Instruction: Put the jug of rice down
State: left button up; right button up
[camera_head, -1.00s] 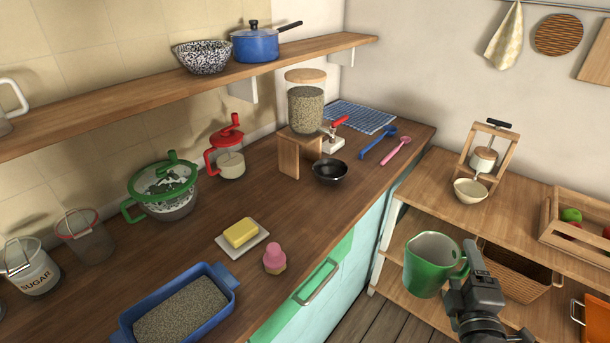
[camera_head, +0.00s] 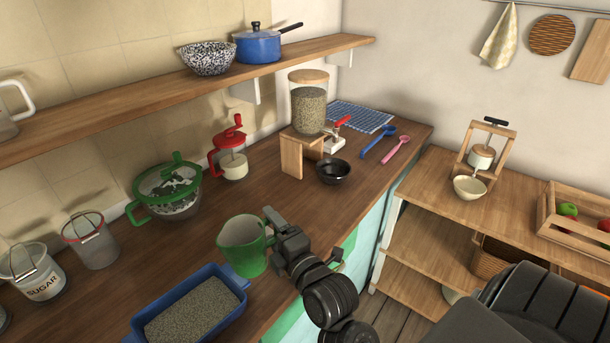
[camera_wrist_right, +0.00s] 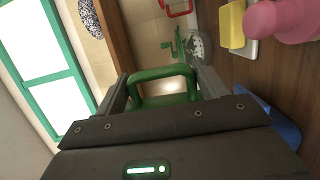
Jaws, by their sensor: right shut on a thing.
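The green jug (camera_head: 242,246) is over the counter's near part, beside the blue dish, and looks roughly upright. My right gripper (camera_head: 272,226) is shut on its handle, at the jug's right side. In the right wrist view the green handle (camera_wrist_right: 160,74) lies between the fingers of my right gripper (camera_wrist_right: 163,92). The jug's contents cannot be made out. Whether its base touches the counter cannot be told. My left gripper is not in view.
The blue dish (camera_head: 236,281) of grain stands close to the jug. Yellow butter (camera_wrist_right: 232,25) and a pink-topped item (camera_wrist_right: 285,18), hidden behind the jug and gripper in the head view, sit nearby. A black bowl (camera_head: 333,171) and green-lidded spinner (camera_head: 168,190) stand farther back. Counter between them is bare.

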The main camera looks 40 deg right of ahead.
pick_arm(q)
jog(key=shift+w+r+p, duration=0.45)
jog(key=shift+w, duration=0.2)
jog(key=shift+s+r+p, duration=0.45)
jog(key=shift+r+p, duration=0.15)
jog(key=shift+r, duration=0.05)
pick_arm(e)
jog(key=w+d+f+h, duration=0.1)
jog(key=w+d, duration=0.3)
jog(key=d, duration=0.5)
jog(key=w+d+f+m+h, duration=0.1)
jog(key=w+d, duration=0.3)
jog(key=d, duration=0.5)
jog(key=w+d+f, duration=0.2)
jog(key=w+d, duration=0.3)
jog(key=d, duration=0.5)
jog(key=shift+f+m+h, duration=0.3)
jog(key=shift+m+h, duration=0.1)
jog(key=shift+d, duration=0.1)
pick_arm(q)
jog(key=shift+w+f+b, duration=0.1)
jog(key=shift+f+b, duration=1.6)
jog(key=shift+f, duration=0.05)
pick_arm(e)
jog(key=shift+s+f, duration=0.15)
jog(key=shift+f, duration=2.4)
